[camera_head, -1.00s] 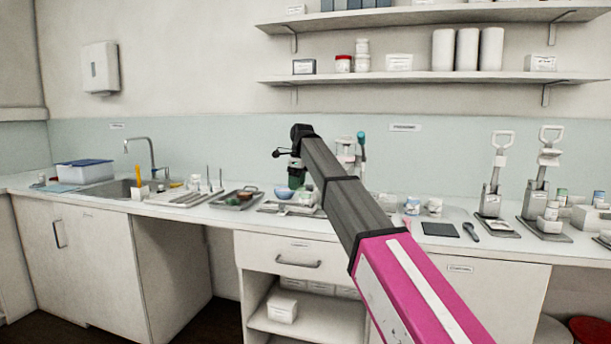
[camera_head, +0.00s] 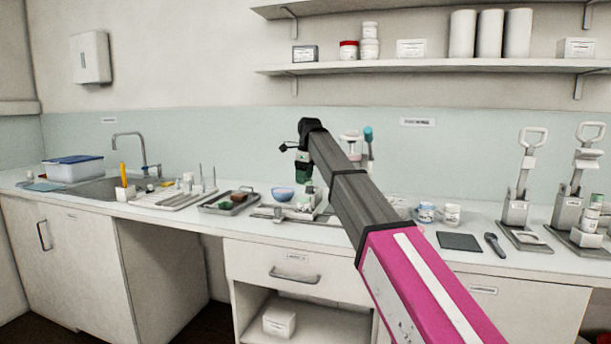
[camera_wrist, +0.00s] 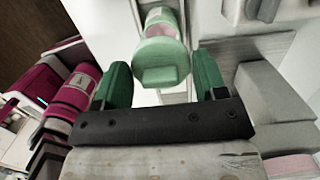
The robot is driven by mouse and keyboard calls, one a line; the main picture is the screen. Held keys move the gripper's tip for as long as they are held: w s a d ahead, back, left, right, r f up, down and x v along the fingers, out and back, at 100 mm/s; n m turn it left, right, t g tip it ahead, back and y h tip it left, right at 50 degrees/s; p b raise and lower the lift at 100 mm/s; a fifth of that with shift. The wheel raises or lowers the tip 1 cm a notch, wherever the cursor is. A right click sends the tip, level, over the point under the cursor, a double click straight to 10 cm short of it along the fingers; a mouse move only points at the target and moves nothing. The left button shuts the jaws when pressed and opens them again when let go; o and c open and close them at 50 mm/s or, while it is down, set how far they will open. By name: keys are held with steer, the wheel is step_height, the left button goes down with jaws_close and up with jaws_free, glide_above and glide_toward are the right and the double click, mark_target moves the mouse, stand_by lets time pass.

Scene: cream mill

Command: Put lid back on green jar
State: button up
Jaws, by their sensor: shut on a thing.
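My gripper (camera_wrist: 163,72) has two dark green fingers, one on each side of a pale green round lid (camera_wrist: 162,63) with a raised square block on its face. It is shut on this lid. Directly beyond the lid, a pale green jar (camera_wrist: 160,17) with a pinkish band shows in the wrist view. I cannot tell whether the lid touches the jar. In the head view my gripper (camera_head: 303,170) points down above the bench, behind a blue bowl; the jar is not clear there.
The blue bowl (camera_head: 283,194) and a grey tray (camera_head: 230,202) stand left of my arm. White tubs (camera_head: 426,212), a dark pad (camera_head: 459,241) and lever presses (camera_head: 521,190) stand to the right. The sink (camera_head: 92,190) is far left. Shelves (camera_head: 430,66) hang above.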

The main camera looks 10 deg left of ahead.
steer(key=shift+f, duration=2.2)
steer(key=shift+f, duration=0.6)
stand_by(0.9)
steer(key=o, duration=1.1)
steer(key=shift+c, duration=0.2)
steer(key=shift+r, duration=0.1)
steer(key=shift+r, duration=2.15)
